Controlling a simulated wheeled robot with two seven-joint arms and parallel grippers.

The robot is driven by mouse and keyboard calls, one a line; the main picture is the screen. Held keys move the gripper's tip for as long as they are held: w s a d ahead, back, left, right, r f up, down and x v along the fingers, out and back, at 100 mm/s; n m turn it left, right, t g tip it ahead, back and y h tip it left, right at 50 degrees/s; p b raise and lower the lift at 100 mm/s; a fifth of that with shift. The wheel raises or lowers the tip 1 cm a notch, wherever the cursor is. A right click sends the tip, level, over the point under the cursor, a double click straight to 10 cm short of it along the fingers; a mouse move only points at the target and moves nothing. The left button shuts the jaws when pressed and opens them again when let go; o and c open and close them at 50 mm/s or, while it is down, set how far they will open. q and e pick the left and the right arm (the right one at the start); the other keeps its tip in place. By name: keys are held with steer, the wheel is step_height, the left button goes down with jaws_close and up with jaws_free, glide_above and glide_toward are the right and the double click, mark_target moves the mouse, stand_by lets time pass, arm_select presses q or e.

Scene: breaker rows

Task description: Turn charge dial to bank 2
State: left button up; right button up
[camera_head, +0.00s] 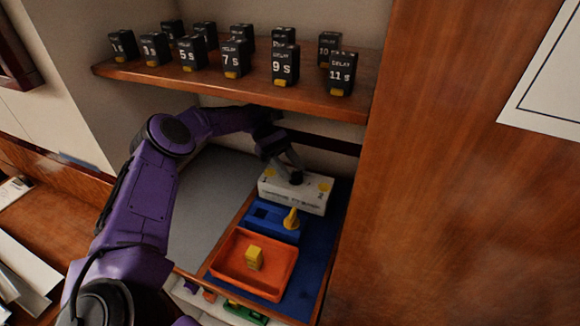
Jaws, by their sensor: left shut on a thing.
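The charge dial unit (289,198) is a white box at the back of the blue mat, with a 1 at its left end, a 2 at its right end and yellow spots near both. A dark knob (297,178) sits at the middle of its top. My left gripper (293,170) reaches down from behind and is shut on the knob. The gripper's fingers partly hide the knob, so I cannot tell which number it points to. My right gripper is not in view.
In front stand a blue block (262,221) with a yellow cone (291,218) and an orange tray (226,262) holding a yellow block (254,258). A wooden shelf (230,86) with several black relays hangs above my left arm. A wooden panel (450,200) closes the right side.

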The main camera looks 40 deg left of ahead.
arm_select(q)
steer(key=o, duration=1.1)
steer(key=shift+d+f, duration=0.1)
steer(key=shift+f, duration=0.1)
steer(key=shift+c, duration=0.2)
steer(key=shift+r, duration=0.1)
